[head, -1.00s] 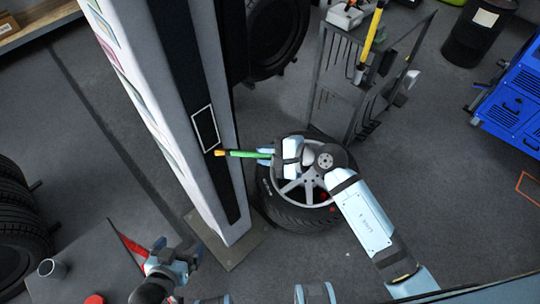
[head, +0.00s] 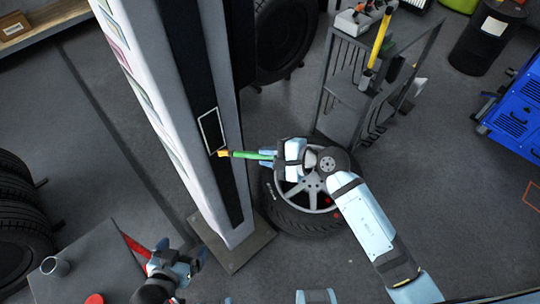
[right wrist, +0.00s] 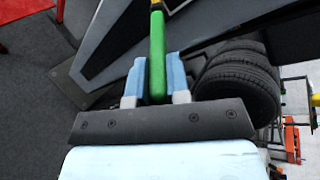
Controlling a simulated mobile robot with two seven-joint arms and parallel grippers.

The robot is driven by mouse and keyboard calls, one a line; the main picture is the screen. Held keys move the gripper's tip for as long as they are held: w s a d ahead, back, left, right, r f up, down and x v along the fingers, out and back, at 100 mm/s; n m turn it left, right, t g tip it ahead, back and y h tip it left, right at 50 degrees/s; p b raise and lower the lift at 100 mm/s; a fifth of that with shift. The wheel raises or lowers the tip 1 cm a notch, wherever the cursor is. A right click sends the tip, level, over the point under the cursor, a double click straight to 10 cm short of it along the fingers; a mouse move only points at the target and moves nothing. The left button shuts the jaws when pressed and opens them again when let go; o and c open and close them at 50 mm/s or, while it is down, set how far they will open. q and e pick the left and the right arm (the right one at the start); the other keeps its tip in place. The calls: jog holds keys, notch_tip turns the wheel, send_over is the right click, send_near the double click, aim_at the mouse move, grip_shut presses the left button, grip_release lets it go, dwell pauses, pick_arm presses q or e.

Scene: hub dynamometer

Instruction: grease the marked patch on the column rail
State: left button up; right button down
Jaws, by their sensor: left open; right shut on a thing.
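The column (head: 172,120) rises at a slant left of centre in the head view. Its dark rail (head: 190,75) carries the marked patch (head: 210,131), a white-outlined rectangle. My right gripper (head: 271,155) is shut on a green-handled brush (head: 248,155). The brush's yellow-orange tip (head: 223,153) is at the patch's lower edge; I cannot tell whether it touches. In the right wrist view the green handle (right wrist: 157,55) runs between the blue fingers of the gripper (right wrist: 158,80). My left gripper (head: 190,262) is open and empty at the lower left, near the column's foot.
A wheel (head: 300,200) lies on the floor under my right gripper. A tool cart (head: 345,95) stands behind it. A grey table (head: 85,270) with a cup (head: 55,266) is at the lower left, tyres (head: 20,215) at the left edge.

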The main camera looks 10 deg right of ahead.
jog(key=shift+w+a, duration=0.15)
jog(key=shift+w, duration=0.1)
jog(key=shift+s+r+p, duration=0.1)
jog(key=shift+r+p, duration=1.25)
jog(key=shift+r, duration=0.5)
jog(key=shift+r+p, duration=1.9)
jog(key=shift+r, duration=0.7)
jog(key=shift+r+p, duration=2)
jog(key=shift+r, duration=0.85)
jog(key=shift+f+b, duration=6.35)
jog(key=shift+f, duration=1.05)
jog(key=shift+r, duration=0.1)
